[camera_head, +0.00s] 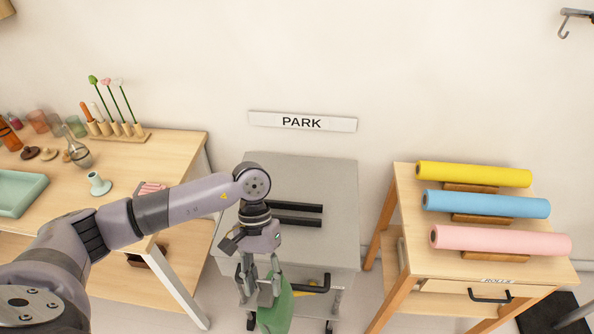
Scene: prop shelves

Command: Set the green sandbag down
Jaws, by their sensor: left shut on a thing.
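The green sandbag (275,312) hangs from my left gripper (262,290) at the bottom of the head view, in front of the grey cart (330,180). The gripper points down and is shut on the sandbag's upper part. The sandbag's lower end is cut off by the picture's edge. What lies below it is out of view. My right gripper is not in view.
The grey cart, below the PARK sign (302,121), has two black bars (295,207) on its top. A wooden table (180,150) with props stands at left. A stand with yellow, blue and pink rolls (500,240) stands at right.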

